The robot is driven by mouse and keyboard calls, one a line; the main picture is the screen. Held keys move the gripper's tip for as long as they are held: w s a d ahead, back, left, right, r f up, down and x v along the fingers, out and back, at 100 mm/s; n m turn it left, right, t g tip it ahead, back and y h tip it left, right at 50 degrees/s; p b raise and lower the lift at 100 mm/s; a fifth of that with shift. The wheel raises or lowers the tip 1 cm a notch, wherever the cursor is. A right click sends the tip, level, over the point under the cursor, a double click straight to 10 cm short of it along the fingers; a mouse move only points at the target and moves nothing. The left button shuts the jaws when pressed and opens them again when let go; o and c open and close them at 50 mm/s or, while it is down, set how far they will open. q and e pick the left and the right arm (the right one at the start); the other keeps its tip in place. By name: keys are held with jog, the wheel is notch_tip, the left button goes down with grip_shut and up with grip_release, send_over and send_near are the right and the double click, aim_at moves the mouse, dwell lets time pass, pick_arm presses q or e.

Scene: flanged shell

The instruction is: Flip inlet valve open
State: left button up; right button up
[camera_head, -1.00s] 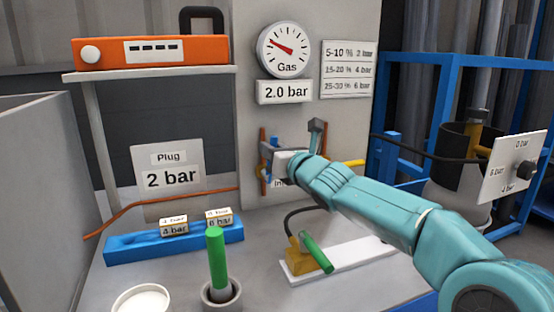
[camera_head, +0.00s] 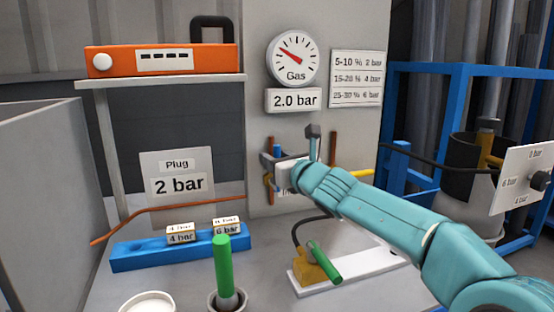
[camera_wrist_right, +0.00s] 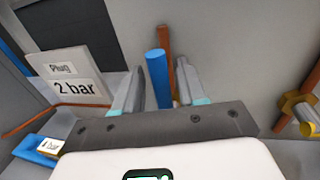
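The inlet valve shows as an upright blue handle (camera_head: 277,152) in front of the grey wall panel; in the right wrist view the blue handle (camera_wrist_right: 158,78) stands between my finger pads. My right gripper (camera_head: 277,160) is at the valve, its fingers open on either side of the handle. In the wrist view a gap shows on both sides, so contact is not evident. The valve's body and most of its label, starting "In", are hidden behind my right gripper. My left gripper is not in view.
A gas gauge (camera_head: 293,59) hangs above a 2.0 bar sign (camera_head: 293,100). A copper pipe (camera_wrist_right: 167,50) runs behind the handle. A yellow fitting (camera_wrist_right: 298,108) is on the right. A blue tray (camera_head: 150,257), green-handled tools and a white board (camera_head: 350,272) lie below.

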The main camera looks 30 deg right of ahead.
jog(key=shift+s, duration=0.35)
jog(key=s+b, duration=0.1)
jog(key=s, duration=1.4)
jog(key=shift+s, duration=0.3)
